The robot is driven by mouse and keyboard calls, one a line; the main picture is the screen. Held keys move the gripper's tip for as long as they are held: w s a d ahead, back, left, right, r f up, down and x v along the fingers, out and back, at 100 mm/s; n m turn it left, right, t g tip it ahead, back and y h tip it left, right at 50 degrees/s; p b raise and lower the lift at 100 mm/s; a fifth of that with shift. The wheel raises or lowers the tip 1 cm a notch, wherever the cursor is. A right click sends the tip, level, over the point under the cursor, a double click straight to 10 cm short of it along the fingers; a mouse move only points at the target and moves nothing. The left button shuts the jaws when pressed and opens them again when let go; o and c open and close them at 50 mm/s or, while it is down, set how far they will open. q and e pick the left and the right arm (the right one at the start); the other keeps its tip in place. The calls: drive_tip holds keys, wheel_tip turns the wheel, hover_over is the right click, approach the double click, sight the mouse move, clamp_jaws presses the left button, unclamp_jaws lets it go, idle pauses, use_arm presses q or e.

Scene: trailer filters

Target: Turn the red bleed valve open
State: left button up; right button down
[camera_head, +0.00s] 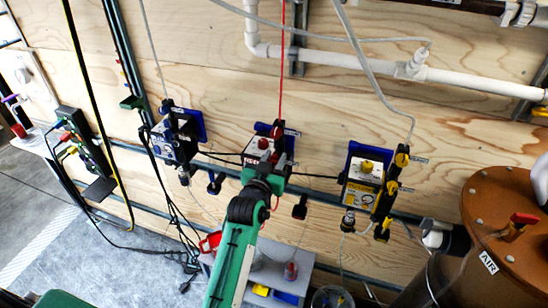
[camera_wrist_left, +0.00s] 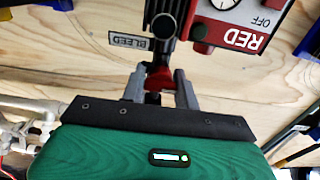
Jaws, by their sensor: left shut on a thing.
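The red bleed valve (camera_wrist_left: 158,76) shows in the left wrist view as a red handle below a black fitting, beside a "BLEED" label (camera_wrist_left: 127,41). My left gripper (camera_wrist_left: 160,80) is shut on this handle, with one grey finger on each side. Above it is the white and red box marked "RED" and "OFF" (camera_wrist_left: 240,20), upside down in this view. In the head view my green left arm reaches up to the middle unit (camera_head: 258,146), and my left gripper (camera_head: 268,172) hides most of the valve there. My right gripper is not in view.
A blue-backed unit (camera_head: 174,143) hangs to the left and a yellow one (camera_head: 362,172) to the right. A brown tank marked "AIR" (camera_head: 492,200) with its own red-handled valve (camera_head: 522,220) stands at right. Cables hang at left; a grey shelf (camera_head: 298,278) is below.

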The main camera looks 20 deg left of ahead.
use_arm(q)
drive_tip(key=o, duration=1)
drive_tip(key=shift+s+f+b, duration=0.1)
drive_tip(key=shift+s+b, duration=0.25)
drive_tip(key=shift+s, duration=0.1)
drive_tip(key=s+b, duration=0.2)
drive_tip(key=s, duration=0.4)
drive_tip(key=s+b, duration=0.2)
drive_tip(key=s, duration=0.5)
drive_tip(key=shift+a, duration=0.2)
drive_tip(key=shift+w, duration=0.1)
